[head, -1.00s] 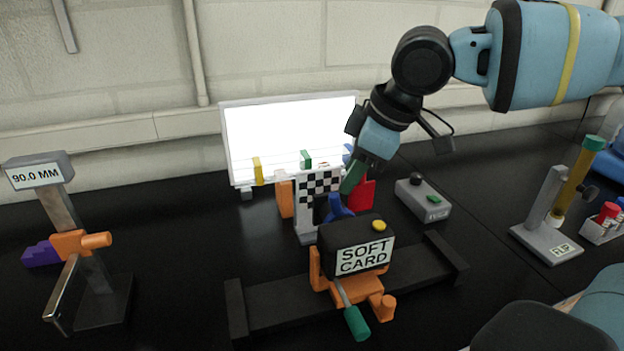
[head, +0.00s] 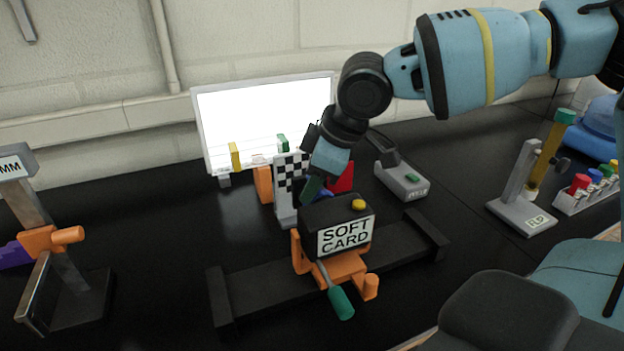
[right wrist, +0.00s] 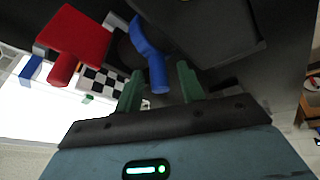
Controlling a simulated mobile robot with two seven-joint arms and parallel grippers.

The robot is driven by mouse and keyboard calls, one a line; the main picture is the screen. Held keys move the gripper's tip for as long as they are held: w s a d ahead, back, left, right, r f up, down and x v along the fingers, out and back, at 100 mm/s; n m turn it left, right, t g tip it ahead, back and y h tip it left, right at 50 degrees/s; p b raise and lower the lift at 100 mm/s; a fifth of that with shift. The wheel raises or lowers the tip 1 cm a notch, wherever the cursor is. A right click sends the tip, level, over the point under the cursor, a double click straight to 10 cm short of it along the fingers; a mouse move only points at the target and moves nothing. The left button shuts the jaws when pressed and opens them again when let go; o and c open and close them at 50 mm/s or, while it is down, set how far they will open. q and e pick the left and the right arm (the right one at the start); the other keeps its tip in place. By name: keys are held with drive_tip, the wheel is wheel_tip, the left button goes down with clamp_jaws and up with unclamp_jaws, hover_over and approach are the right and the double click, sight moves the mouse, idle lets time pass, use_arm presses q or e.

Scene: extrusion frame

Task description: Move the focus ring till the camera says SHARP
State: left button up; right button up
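The camera (head: 325,212) is a black box with a yellow button on top, on an orange carriage. Its label (head: 345,236) reads SOFT CARD. The blue focus ring (right wrist: 146,38) has a handle that sticks out toward my right gripper (right wrist: 158,72) in the right wrist view. The green fingers are apart, one on each side of the handle, with a visible gap on both sides. In the head view my right gripper (head: 311,188) is behind the camera, hiding most of the ring. My left gripper is not in view.
A checkered card (head: 287,190) and a red paddle (right wrist: 75,36) are close to the gripper. A black rail (head: 255,298) carries the carriage. A bright panel (head: 265,115) stands behind. A grey box (head: 402,182) and a FLIP stand (head: 520,205) are to the right.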

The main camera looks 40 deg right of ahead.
clamp_jaws()
idle(0.3)
drive_tip(key=shift+s+d+t+y, duration=0.15)
drive_tip(key=shift+d+y, duration=0.2)
drive_tip(key=shift+y, duration=0.25)
drive_tip(key=shift+d+t+y, duration=0.15)
drive_tip(key=shift+d+y, duration=0.2)
drive_tip(key=shift+y, duration=0.25)
unclamp_jaws()
drive_tip(key=shift+r, duration=0.1)
